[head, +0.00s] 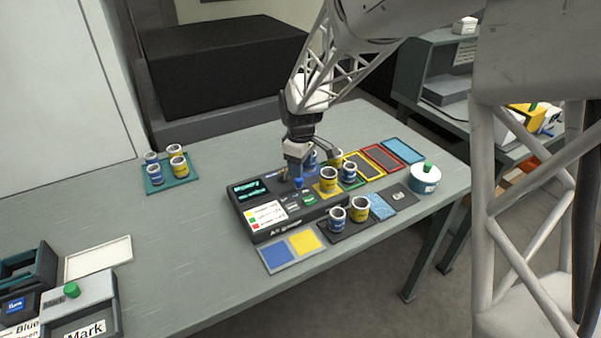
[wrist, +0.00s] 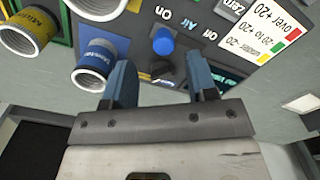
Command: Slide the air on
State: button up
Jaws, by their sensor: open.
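The dark air gauge box (head: 262,233) stands on the table, with a lit screen and a colour legend on it. A blue knob (head: 298,183) sits on its top. In the wrist view the blue knob (wrist: 163,42) is beside the printed words "On", "Air" and "Off". A small dark knob (wrist: 165,71) is close to it. I cannot tell which setting either knob is at. My gripper (head: 297,168) is over the back of the box. In the wrist view my gripper (wrist: 162,82) is open and empty, its blue-grey fingers apart, with the dark knob showing between them.
Blue and yellow cups crowd the box, including a blue cup (wrist: 98,62) close to one finger and a yellow cup (head: 328,180). Coloured framed pads (head: 383,157) and a white pot (head: 425,180) lie to the right. A teal tray (head: 184,184) of cups is left; the table between is clear.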

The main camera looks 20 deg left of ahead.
jog(key=shift+r, duration=1.85)
jog(key=shift+d, duration=0.1)
jog(key=shift+d+r, duration=0.2)
jog(key=shift+d, duration=0.05)
jog(key=s+d+r+m+t, duration=0.1)
jog(key=s+d+r+m, duration=0.4)
jog(key=d, duration=0.7)
jog(key=s+d+r+m, duration=0.3)
jog(key=s+d+r, duration=0.4)
jog(key=d, duration=0.5)
jog(key=s+d+m, duration=0.4)
jog(key=s+d, duration=0.3)
jog(key=s, duration=0.3)
jog(key=s+d+f+m+t, duration=0.1)
jog(key=s+d+m, duration=0.3)
jog(key=s+d, duration=0.3)
jog(key=s, duration=0.4)
jog(key=shift+s+f+t, duration=0.2)
jog(key=shift+f+t, duration=0.05)
jog(key=shift+t, duration=0.05)
